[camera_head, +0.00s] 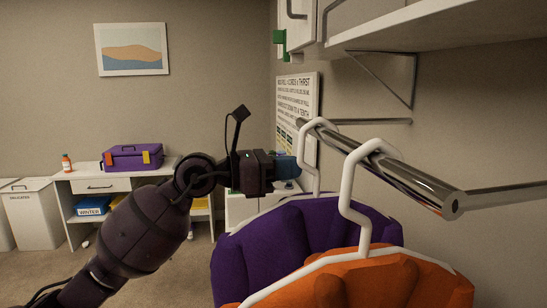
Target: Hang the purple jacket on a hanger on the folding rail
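The purple jacket (285,240) hangs below the folding rail (395,175), behind the orange jacket (375,284). Its white hanger (304,150) has its hook looped over the far part of the rail. A second white hanger (347,196), with the orange jacket on it, hooks over the rail nearer to me. My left gripper (288,168) reaches in from the left with its tip at the stem of the purple jacket's hanger. Its fingers are too small and dark to tell whether they grip the stem. My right gripper is not in view.
A shelf (440,22) on a metal bracket juts out above the rail at the right. A printed sign (297,100) is on the wall behind the rail. A white desk (105,186) with a purple toolbox (132,158) stands at the back left, beside white bins (33,215).

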